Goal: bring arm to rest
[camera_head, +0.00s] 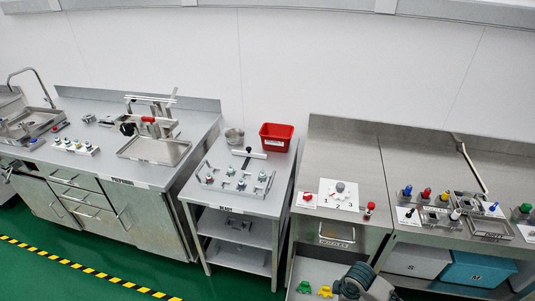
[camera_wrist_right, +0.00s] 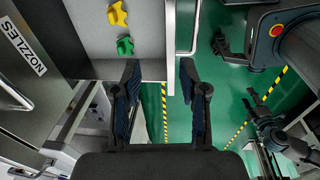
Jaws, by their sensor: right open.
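My right gripper (camera_wrist_right: 159,82) is open in the right wrist view, with a clear gap between its dark fingers and nothing held. It is beside the edge of a grey work surface, above the green floor. In the head view, part of my right arm (camera_head: 365,284) shows at the bottom edge, in front of the lower shelf; its fingers are hidden there. My left gripper does not show in the head view.
A yellow part (camera_wrist_right: 117,14) and a green part (camera_wrist_right: 125,46) lie near the right gripper. A bench with a dial plate (camera_head: 338,195) stands behind my arm. A cart with a red bin (camera_head: 276,136) is left of it. Open green floor (camera_head: 110,262) lies in front.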

